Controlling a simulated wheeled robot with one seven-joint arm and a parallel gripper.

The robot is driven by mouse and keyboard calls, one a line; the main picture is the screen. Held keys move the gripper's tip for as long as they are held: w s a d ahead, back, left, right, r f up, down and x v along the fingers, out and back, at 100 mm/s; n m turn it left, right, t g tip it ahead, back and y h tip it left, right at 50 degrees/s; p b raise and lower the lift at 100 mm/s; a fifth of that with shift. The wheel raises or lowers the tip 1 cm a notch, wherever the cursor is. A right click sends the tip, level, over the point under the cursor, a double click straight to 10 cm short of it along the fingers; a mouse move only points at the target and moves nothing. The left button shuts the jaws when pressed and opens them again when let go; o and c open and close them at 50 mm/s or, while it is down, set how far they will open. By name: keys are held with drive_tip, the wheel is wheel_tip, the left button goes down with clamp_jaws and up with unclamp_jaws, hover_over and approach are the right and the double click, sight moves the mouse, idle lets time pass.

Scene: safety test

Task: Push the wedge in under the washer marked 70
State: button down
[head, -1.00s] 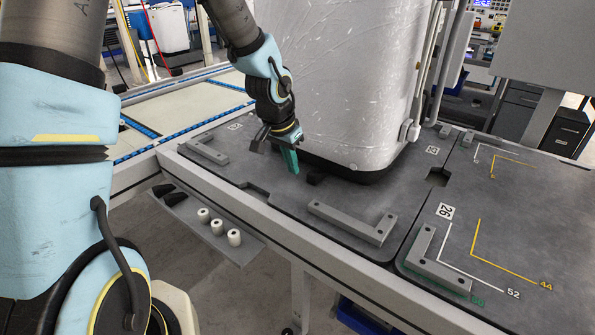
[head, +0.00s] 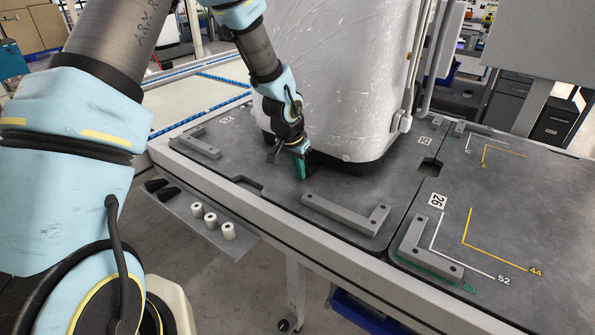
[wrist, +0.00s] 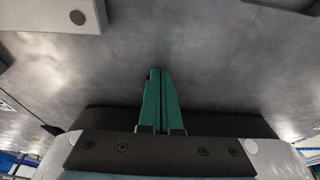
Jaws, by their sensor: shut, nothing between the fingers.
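The washer (head: 345,75) is a tall, white, film-wrapped box with a dark base, standing on the grey deck. I cannot read a 70 on it. My gripper (head: 301,171) is shut and points down beside the washer's front lower edge, its green fingers low over the deck. A small dark piece (head: 309,160), probably the wedge, shows just right of the fingers at the washer's base. It is mostly hidden, and I cannot tell whether the fingers touch it. The wrist view shows the green fingers (wrist: 160,78) together with nothing between them.
Grey L-shaped brackets stand on the deck (head: 235,160), one right of my gripper (head: 345,213) and one at left (head: 195,146). Two black wedge-like pieces (head: 160,190) and several white cylinders (head: 211,219) lie on a lower shelf. The deck's front edge is close.

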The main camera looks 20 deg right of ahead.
sight(307, 164)
drive_tip(key=shift+d, duration=0.1)
drive_tip(key=w+d, duration=0.1)
drive_tip(key=d, duration=0.2)
drive_tip(key=shift+w, duration=0.4)
drive_tip(key=shift+a, duration=0.1)
